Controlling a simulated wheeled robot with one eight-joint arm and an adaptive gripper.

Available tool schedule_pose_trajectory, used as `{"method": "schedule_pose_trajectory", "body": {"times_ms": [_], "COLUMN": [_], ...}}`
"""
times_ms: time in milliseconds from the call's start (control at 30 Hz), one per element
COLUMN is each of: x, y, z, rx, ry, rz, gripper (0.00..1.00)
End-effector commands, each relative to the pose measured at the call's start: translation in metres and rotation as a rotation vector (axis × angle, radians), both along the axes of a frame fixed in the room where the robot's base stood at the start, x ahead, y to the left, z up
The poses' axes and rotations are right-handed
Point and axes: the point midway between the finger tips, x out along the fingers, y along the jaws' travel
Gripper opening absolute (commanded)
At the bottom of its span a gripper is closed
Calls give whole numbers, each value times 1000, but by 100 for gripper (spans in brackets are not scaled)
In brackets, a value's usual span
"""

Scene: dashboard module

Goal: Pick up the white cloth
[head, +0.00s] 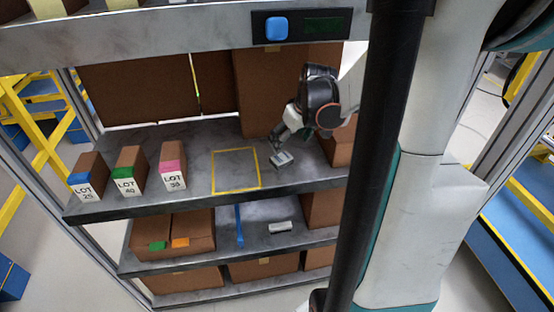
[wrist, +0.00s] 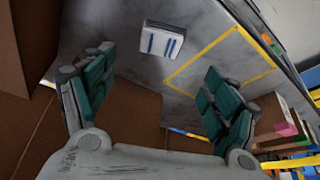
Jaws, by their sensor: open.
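A small whitish folded-looking piece with blue stripes, which looks like the white cloth (head: 281,159), lies on the grey upper shelf, right of the yellow outlined square. In the wrist view the cloth (wrist: 163,39) shows at the top, ahead of the fingertips and apart from them. My gripper (head: 287,136) is just above and behind it in the head view. In the wrist view my gripper (wrist: 160,66) is wide open, with dark green finger pads and nothing between them.
Three boxes with LOT labels, blue (head: 88,177), green (head: 130,171) and pink (head: 173,166), stand at the shelf's left. The yellow square (head: 236,170) is empty. Cartons (head: 265,95) stand behind. Another pale item (head: 281,227) lies on the lower shelf.

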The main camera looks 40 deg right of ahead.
Motion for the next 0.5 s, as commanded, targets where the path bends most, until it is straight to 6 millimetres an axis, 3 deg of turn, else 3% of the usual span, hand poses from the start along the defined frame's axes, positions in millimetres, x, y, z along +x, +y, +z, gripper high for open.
{"method": "schedule_pose_trajectory", "body": {"times_ms": [33,200,500], "x": [5,16,21], "y": [-1,-2,-3], "z": [-13,-38,-54], "rx": [0,0,0], "ry": [0,-1,-1], "rz": [1,0,0], "gripper": [80,80,80]}}
